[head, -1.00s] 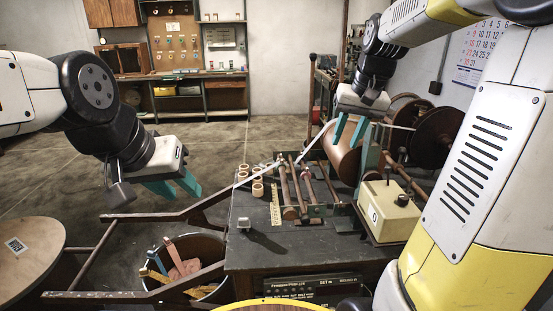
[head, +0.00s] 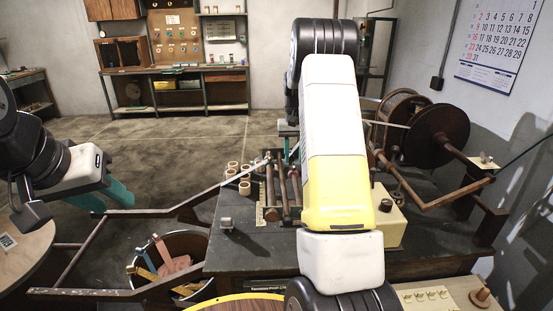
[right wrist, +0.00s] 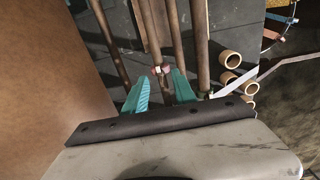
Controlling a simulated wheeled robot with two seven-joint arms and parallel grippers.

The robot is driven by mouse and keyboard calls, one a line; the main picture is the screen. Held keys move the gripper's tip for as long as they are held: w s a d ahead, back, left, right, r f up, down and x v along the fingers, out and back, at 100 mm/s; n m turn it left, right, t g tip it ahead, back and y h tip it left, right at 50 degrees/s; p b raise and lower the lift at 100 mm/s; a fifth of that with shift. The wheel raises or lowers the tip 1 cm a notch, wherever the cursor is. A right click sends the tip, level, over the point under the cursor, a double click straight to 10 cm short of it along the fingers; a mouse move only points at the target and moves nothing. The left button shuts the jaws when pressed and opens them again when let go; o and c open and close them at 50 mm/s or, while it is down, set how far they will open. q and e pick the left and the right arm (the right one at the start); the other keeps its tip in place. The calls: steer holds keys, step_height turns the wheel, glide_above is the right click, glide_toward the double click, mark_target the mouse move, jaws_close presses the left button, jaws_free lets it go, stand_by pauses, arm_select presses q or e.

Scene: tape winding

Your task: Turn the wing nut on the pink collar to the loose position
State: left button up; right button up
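In the right wrist view, a small pink piece (right wrist: 166,69), which looks like the collar, sits on one of several brown rods. A pale bit shows beside it; the wing nut's shape and angle are too small to tell. My right gripper (right wrist: 159,88) is open and empty, its teal fingertips just short of the pink piece, one to each side. In the head view my right arm hides most of this gripper and the collar. My left gripper (head: 105,198) is open and empty at the left, away from the bench.
The dark bench (head: 235,248) carries the rods, several tan rings (head: 232,168) and a cream box (head: 392,225). A large brown reel (head: 438,138) stands at the right. A bin of coloured strips (head: 165,262) stands left of the bench. A brown surface fills the wrist view's left side.

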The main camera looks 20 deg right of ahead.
mark_target(294, 167)
steer(key=shift+f, duration=1.45)
jaws_close()
